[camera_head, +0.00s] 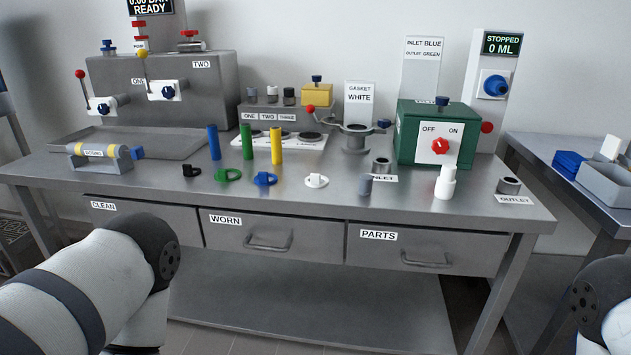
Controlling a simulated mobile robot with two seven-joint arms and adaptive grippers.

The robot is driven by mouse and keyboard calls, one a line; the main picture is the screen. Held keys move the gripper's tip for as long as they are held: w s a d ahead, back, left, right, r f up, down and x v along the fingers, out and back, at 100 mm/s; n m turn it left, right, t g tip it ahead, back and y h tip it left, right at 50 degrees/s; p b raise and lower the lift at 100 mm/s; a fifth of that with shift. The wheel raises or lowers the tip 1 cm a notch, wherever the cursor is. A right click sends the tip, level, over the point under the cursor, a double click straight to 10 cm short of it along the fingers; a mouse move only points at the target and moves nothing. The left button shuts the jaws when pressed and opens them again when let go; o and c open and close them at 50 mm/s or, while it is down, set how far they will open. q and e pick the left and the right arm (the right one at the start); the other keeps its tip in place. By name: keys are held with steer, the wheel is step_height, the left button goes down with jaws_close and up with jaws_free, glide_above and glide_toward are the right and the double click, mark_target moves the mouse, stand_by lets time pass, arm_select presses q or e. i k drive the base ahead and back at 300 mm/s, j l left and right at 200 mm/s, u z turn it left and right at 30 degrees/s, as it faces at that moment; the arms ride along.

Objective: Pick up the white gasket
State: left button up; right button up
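The white gasket (316,181) appears as a small white ring with a raised part, lying flat on the steel bench top near the front middle. A blue ring (264,180) and a green ring (229,176) of similar shape lie to its left, with a small black piece (191,171) further left. A sign (359,96) behind the bench reads GASKET WHITE. My left and right arms show at the lower left and lower right corners, but neither gripper is in view. Nothing visible touches the white gasket.
A grey cylinder (365,185) and a white stepped cylinder (446,182) stand right of the gasket. Blue, green and yellow (277,146) posts stand behind it to the left. A round clamp fixture (356,136) and a green box (436,133) stand behind. The bench front is mostly clear.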

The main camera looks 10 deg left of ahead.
mark_target(314, 179)
steer(key=i+j+z, duration=0.2)
steer(key=i+j, duration=0.2)
steer(key=j, duration=0.2)
steer(key=i+j+z, duration=0.1)
steer(key=j, duration=0.25)
steer(key=i+j+z, duration=0.1)
steer(key=j, duration=0.25)
steer(key=i+l, duration=0.05)
steer(key=i, duration=0.05)
